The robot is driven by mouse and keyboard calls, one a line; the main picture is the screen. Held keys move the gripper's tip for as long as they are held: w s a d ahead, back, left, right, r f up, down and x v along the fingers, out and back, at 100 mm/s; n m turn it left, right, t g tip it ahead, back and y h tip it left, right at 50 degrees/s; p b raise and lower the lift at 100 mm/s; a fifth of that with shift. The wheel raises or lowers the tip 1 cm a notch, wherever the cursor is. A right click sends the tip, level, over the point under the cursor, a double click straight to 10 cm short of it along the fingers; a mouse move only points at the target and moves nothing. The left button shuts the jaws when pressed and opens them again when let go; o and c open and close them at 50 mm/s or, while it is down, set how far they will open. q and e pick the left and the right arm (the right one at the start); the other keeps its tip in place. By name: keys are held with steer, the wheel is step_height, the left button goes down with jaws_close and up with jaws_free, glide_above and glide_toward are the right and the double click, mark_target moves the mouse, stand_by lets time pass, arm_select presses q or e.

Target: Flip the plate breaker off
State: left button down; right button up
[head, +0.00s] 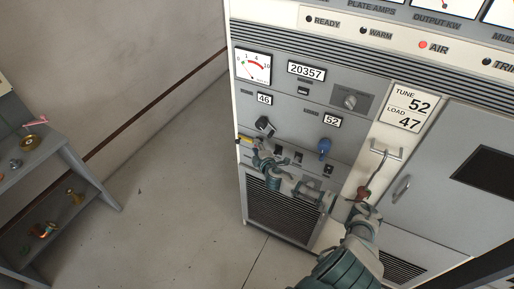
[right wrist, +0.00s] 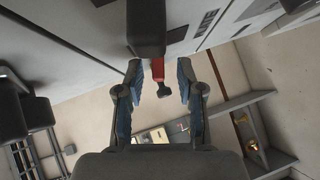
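My right gripper (head: 262,158) is at the panel's lower left and covers part of that row. In the right wrist view my right gripper (right wrist: 157,88) is open. A red lever with a dark tip (right wrist: 158,72) shows between its fingers, with a gap on both sides. A black block (right wrist: 146,28) is above it. My left gripper is not in view.
A handle (head: 401,188) and a hook with a hanging red-handled thing (head: 362,192) are near my right wrist. A grey shelf bench (head: 75,170) with small parts stands at the left. Open floor (head: 175,190) lies between it and the cabinet.

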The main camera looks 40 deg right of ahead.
steer(key=shift+d, duration=0.2)
steer(key=shift+f, duration=0.1)
jaws_close()
